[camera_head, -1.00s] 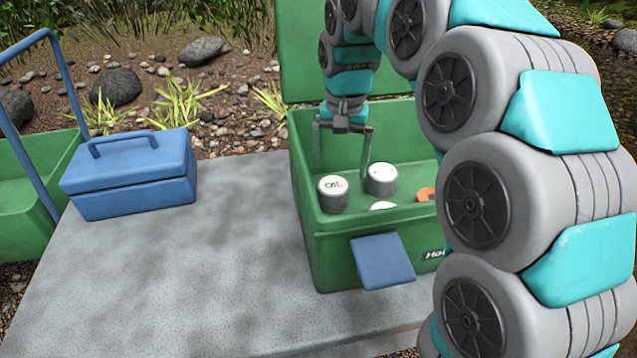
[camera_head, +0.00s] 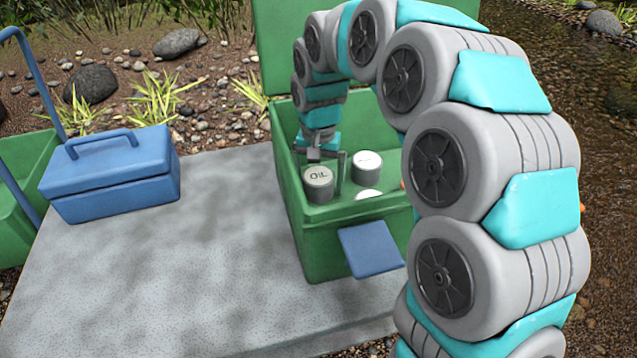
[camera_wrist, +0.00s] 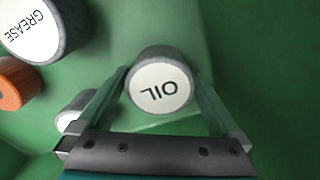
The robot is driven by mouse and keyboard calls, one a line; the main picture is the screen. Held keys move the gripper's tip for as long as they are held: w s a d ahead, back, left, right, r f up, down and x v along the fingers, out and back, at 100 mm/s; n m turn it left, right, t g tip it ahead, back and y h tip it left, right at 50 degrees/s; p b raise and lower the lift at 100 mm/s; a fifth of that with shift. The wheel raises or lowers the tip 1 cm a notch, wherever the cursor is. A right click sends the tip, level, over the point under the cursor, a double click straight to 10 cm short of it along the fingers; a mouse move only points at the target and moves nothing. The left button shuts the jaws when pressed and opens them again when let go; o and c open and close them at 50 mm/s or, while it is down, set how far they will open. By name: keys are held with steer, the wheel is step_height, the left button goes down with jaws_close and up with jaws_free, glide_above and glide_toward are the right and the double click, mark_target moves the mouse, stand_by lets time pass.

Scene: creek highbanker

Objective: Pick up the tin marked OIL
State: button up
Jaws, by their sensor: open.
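The tin marked OIL (camera_head: 318,181) stands upright inside the green box (camera_head: 310,240), near its left front corner. It has a white lid with dark letters and grey sides. In the wrist view the OIL tin (camera_wrist: 160,88) lies ahead, between the lines of my gripper's two fingers. My gripper (camera_head: 322,172) is inside the box, close behind the tin. In the wrist view my gripper (camera_wrist: 160,105) is open, with one finger on each side of the tin. I cannot tell whether either finger touches it.
A tin marked GREASE (camera_wrist: 32,28), another pale-topped tin (camera_head: 367,195) and an orange-brown thing (camera_wrist: 14,84) are in the box beside the OIL tin. A blue toolbox (camera_head: 110,175) stands left on the grey slab (camera_head: 190,280). The slab's middle is clear.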

steer(key=c, duration=1.2)
steer(key=shift+c, duration=0.2)
steer(key=shift+r, duration=0.15)
